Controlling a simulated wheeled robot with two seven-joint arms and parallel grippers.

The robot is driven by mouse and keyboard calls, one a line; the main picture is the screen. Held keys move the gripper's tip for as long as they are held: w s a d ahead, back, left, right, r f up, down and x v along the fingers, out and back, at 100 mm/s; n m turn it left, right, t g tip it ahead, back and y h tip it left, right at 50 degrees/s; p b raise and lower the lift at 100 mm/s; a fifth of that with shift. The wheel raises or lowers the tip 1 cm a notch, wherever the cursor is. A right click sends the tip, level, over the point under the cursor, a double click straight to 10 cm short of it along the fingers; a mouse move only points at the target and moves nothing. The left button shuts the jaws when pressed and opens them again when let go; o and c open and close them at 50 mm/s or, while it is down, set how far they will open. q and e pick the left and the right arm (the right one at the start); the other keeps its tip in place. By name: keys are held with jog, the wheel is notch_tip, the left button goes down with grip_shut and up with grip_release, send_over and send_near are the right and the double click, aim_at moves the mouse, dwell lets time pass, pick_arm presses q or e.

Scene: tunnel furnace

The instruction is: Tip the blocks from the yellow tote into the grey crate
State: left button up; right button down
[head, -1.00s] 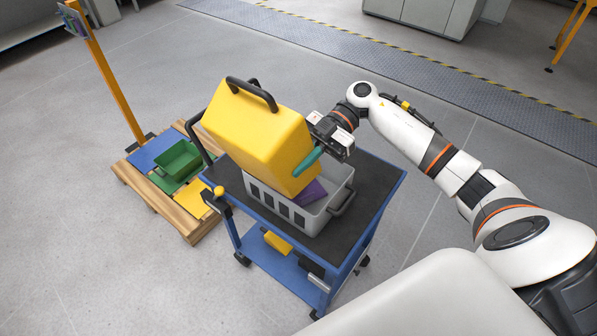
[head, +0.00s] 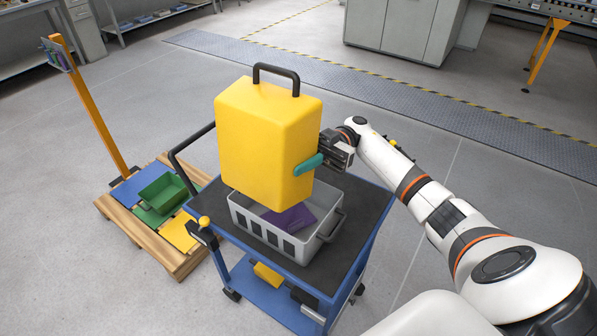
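The yellow tote (head: 265,140) hangs over the grey crate (head: 258,229), turned up on end with a closed face toward me. Its black handle (head: 277,69) points up and a teal handle (head: 306,164) is on its right side. My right gripper (head: 328,157) is shut on the tote at the teal handle; its fingertips are partly hidden. The tote's opening is hidden, so I cannot tell whether blocks are inside it. Purple material, apparently a block (head: 291,217), lies in the crate. The tote hides the crate's back left part. My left gripper is not in view.
The crate stands on a blue cart (head: 357,262) with a dark top and a push handle at left. A wooden pallet (head: 152,243) with coloured panels and a green bin (head: 163,194) is to its left, beside an orange post (head: 92,105). Open floor surrounds them.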

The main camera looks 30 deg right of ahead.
aim_at(316, 149)
jog(key=shift+w+d+r+m+y+b, duration=0.15)
jog(key=shift+w+d+y+b, duration=0.15)
jog(key=shift+d+y, duration=0.3)
jog(key=shift+w+d+m+y+b, duration=0.15)
jog(key=shift+d+y+b, duration=0.2)
jog(key=shift+d+y, duration=0.25)
jog(key=shift+w+d+r+m+y+b, duration=0.1)
jog(key=shift+w+d+y+b, duration=0.2)
jog(key=shift+d+y, duration=0.25)
jog(key=shift+w+d+r+y+b, duration=0.1)
jog(key=shift+w+d+y+b, duration=0.1)
jog(key=shift+d+y, duration=0.2)
jog(key=shift+w+d+y+b, duration=0.1)
jog(key=shift+d+y+b, duration=0.15)
jog(key=shift+y, duration=0.1)
dwell(0.3)
